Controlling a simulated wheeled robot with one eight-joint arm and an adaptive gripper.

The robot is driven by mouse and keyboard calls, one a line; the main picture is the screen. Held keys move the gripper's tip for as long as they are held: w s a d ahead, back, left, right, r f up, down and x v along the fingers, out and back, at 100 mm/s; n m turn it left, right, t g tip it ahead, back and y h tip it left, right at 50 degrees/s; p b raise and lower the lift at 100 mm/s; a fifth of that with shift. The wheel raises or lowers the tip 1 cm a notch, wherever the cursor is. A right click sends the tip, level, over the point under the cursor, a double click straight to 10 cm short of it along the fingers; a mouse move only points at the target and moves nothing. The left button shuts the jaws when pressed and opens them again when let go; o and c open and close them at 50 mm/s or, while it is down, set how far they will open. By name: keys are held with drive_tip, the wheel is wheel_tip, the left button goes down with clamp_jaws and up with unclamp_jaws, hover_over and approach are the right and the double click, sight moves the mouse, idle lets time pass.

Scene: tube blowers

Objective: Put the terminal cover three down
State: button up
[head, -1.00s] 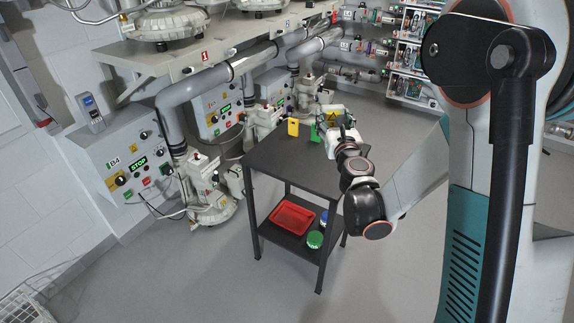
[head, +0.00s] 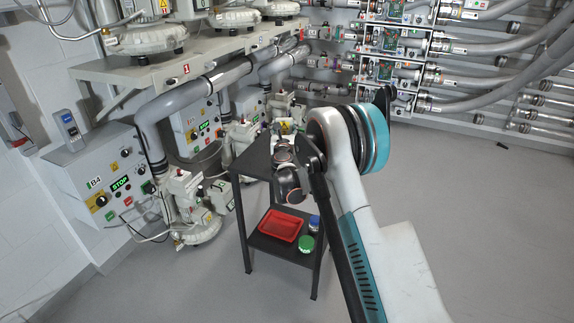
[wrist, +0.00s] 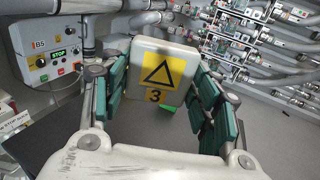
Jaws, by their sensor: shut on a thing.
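The terminal cover three (wrist: 160,72) is a pale box with a yellow label showing a black triangle and the number 3. In the wrist view it sits upright between the green-padded fingers of my gripper (wrist: 163,90), which is shut on it. A dark table top (wrist: 50,135) lies below and beyond; the cover looks held above it, but I cannot tell the height. In the head view my wrist and arm cover much of the small black table (head: 250,160), and the cover is too small there to make out clearly.
A green object (wrist: 168,108) shows just below the cover. On the table's lower shelf are a red tray (head: 281,226), a green-lidded jar (head: 306,243) and a blue-topped one (head: 314,223). Blowers and a control box (head: 108,183) stand left; open floor lies right.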

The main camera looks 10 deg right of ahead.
wheel_tip(320, 180, down, 16)
drive_tip(key=b, duration=0.5)
drive_tip(key=o, duration=1.4)
